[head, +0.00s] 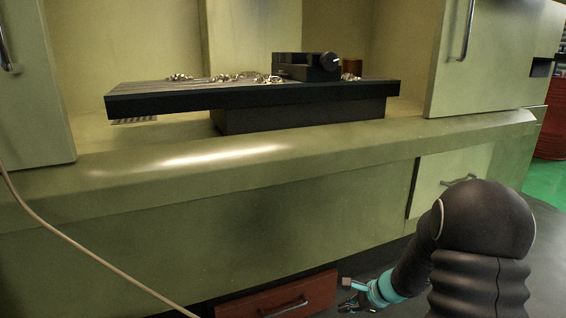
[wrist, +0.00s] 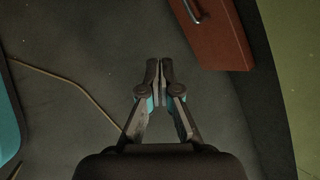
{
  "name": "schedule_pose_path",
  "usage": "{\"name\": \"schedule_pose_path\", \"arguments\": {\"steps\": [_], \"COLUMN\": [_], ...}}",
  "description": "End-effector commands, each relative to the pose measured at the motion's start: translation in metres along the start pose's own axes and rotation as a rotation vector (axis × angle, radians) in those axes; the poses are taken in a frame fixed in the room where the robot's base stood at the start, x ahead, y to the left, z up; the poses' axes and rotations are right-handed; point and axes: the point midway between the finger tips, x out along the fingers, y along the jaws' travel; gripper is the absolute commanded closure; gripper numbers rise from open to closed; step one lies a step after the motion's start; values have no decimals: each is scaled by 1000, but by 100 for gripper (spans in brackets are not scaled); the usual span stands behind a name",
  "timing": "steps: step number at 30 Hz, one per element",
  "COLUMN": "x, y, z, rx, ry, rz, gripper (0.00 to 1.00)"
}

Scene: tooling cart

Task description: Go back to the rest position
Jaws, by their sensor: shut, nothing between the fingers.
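My gripper (head: 347,296) is low at the bottom of the head view, in front of the green machine and just right of a red-brown drawer unit (head: 285,298). In the wrist view my gripper (wrist: 160,62) points over the dark grey floor (wrist: 90,65), its fingertips together and nothing between them. The drawer unit also shows in the wrist view (wrist: 222,35), at the upper right and apart from the fingers. The dark arm covers the lower right of the head view.
The green machine (head: 250,215) fills the head view. Its black table (head: 250,95) carries metal shavings and a dark vise (head: 300,66). A tan cable (head: 75,245) hangs at the left. Bare floor surrounds the fingers; a green panel edge (wrist: 295,80) is at the right.

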Motion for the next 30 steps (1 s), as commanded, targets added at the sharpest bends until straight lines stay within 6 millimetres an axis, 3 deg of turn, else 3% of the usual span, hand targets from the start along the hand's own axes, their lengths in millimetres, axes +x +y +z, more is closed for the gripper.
{"name": "schedule_pose_path", "arguments": {"steps": [3, 9, 21, 30], "x": [-39, -98, -210, -284], "y": [24, 65, 128, 154], "z": [37, 79, 128, 156], "rx": [-266, -654, -1234, -1506], "ry": [6, 35, 177, 355], "rz": [90, 229, 437, 488], "gripper": [100, 100, 100, 100]}}
